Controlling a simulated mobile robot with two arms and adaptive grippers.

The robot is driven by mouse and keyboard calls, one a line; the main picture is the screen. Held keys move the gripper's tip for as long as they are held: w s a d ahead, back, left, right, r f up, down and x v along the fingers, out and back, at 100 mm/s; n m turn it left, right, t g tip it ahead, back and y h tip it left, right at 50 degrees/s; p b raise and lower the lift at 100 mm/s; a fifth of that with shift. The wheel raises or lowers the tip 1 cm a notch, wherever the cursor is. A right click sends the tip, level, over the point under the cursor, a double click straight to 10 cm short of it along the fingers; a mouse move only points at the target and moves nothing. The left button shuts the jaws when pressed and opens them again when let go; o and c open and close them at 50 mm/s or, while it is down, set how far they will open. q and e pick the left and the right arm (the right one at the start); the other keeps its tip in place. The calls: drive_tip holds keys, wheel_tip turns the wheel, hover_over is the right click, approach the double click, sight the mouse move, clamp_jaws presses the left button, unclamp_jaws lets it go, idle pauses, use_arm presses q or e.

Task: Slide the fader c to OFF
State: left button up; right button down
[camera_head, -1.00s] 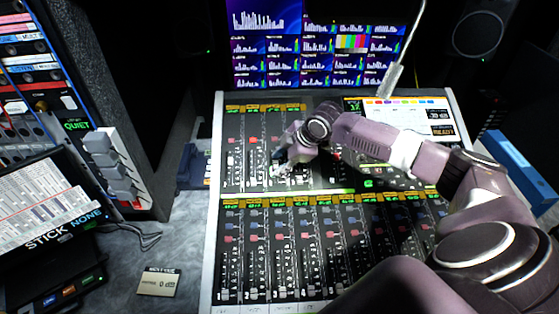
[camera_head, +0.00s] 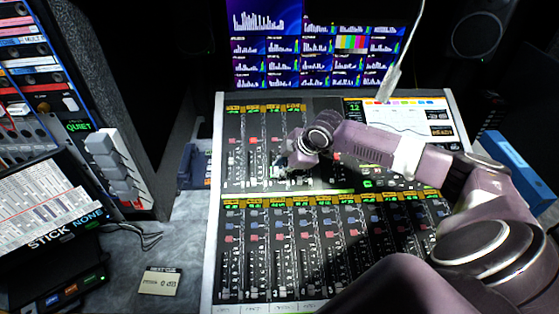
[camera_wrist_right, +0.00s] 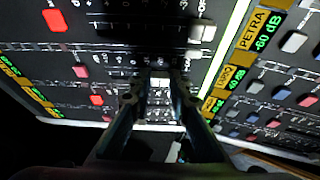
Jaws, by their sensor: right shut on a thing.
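The mixing console (camera_head: 213,250) fills the middle of the head view, with an upper and a lower bank of faders. The gripper hides this cap in the head view. I cannot read a letter that marks it as fader c, nor its OFF mark. My left gripper is not in view.
Another white fader cap (camera_wrist_right: 202,32) is close by in the right wrist view. A console screen (camera_head: 400,118) is at upper right, and a thin microphone (camera_head: 389,82) hangs above it. A rack (camera_head: 120,120) stands at left. A card (camera_head: 160,282) lies on the grey desk.

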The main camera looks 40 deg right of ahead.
sight(276, 184)
drive_tip(key=s, duration=0.1)
drive_tip(key=s+a+f+p, duration=0.1)
drive_tip(key=shift+s+a, duration=0.2)
drive_tip(key=shift+s, duration=0.1)
drive_tip(key=shift+s+a+f, duration=0.3)
drive_tip(key=shift+f, duration=0.1)
drive_tip(key=c, duration=1.8)
unclamp_jaws()
drive_tip(key=shift+s, duration=0.1)
drive_tip(key=shift+s+d+r, duration=0.15)
drive_tip(key=shift+r, duration=0.45)
drive_tip(key=v, duration=1.1)
